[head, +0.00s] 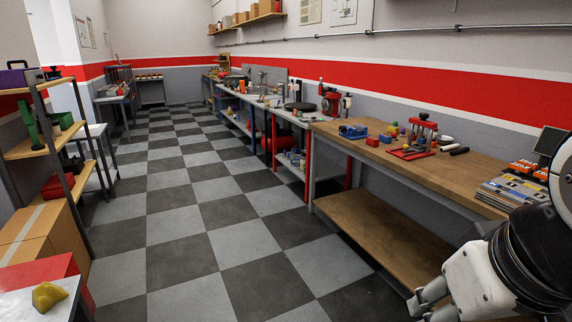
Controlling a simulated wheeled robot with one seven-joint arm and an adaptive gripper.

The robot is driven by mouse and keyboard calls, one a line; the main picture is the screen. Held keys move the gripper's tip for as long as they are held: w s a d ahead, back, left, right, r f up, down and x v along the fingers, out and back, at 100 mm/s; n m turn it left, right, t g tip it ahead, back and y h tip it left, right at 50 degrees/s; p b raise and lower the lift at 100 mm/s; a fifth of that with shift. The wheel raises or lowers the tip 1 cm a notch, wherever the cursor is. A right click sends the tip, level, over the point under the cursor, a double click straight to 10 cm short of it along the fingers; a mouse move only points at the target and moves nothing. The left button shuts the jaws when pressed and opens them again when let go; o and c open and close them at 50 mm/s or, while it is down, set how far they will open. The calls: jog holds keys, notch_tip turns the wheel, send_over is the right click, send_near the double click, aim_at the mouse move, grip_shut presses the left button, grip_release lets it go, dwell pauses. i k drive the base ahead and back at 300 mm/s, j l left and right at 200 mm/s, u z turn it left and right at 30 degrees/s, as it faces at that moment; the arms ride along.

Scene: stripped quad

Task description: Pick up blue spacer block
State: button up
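Small blue pieces lie on the wooden workbench (470,180) at the right. A blue object (352,131) near the bench's left end looks like a small vise. A small blue block-like piece (386,138) sits just right of a red block (372,141); at this size I cannot tell for sure which is the blue spacer block. My gripper (424,309) is at the bottom right, low in front of the bench and well apart from these pieces. Its two fingers look spread with nothing visible between them; the lower finger is partly cut off by the picture's edge.
More benches run along the right wall. A shelf (40,150) and cardboard box (40,235) stand left. The checkered floor (205,205) between is clear.

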aim_at(387, 138)
jog(key=i, duration=2.1)
jog(key=i+z, duration=0.2)
jog(key=i, duration=0.25)
jog(key=i+j+z, duration=0.2)
jog(key=i, duration=0.25)
jog(key=i+j+z, duration=0.2)
jog(key=i, duration=0.25)
jog(key=i+j+z, duration=0.2)
jog(key=i, duration=0.25)
jog(key=i+j+z, duration=0.9)
jog(key=j+z, duration=0.15)
jog(key=j, duration=0.15)
